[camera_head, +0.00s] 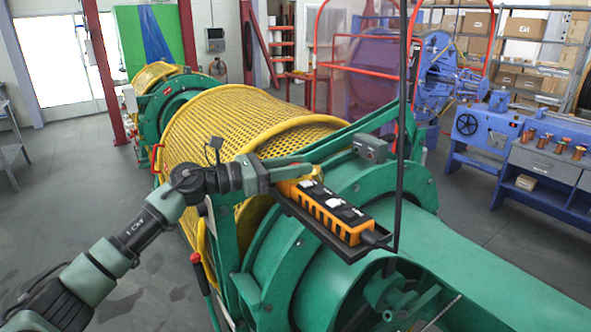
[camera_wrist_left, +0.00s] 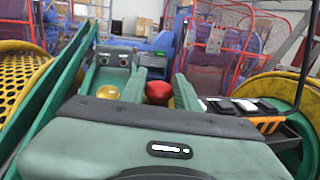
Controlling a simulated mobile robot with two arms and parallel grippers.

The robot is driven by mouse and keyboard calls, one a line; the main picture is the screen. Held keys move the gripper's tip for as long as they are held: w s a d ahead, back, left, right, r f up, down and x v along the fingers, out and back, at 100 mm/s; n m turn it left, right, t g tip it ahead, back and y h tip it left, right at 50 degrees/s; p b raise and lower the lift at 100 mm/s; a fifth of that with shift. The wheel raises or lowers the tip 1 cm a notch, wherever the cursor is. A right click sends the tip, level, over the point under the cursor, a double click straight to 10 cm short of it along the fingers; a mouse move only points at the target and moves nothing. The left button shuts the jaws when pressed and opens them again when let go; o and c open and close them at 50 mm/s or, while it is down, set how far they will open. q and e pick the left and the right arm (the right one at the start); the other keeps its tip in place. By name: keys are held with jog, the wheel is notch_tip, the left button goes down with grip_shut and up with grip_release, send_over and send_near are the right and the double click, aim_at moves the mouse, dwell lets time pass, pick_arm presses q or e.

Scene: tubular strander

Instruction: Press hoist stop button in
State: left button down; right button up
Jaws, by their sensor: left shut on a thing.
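The hoist pendant (camera_head: 336,212) is an orange and black box with white and black buttons. It lies in a black tray (camera_head: 318,231) on the green machine. My left gripper (camera_head: 292,172) is at the pendant's upper left end, shut on it as far as I can see, and hides that end. In the left wrist view the pendant (camera_wrist_left: 264,118) shows at the right, partly behind my gripper. A red knob (camera_wrist_left: 158,91) and a yellow dome (camera_wrist_left: 107,92) show just beyond the gripper body. I cannot tell whether the fingers touch the red knob. My right gripper is not in view.
A grey box with two buttons (camera_head: 370,148) sits on the green frame behind the pendant. A black cable runs upward from the pendant's right end. The yellow mesh guard (camera_head: 235,125) is close behind my left arm. Floor at the left is clear.

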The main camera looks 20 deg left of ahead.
pick_arm(q)
jog(key=shift+f, duration=0.25)
jog(key=c, duration=1.1)
grip_release()
jog(key=shift+o, duration=0.4)
jog(key=b+v, duration=0.3)
jog(key=v, duration=0.4)
jog(key=shift+s+a, duration=0.2)
jog(key=shift+a, duration=0.1)
jog(key=shift+f, duration=0.1)
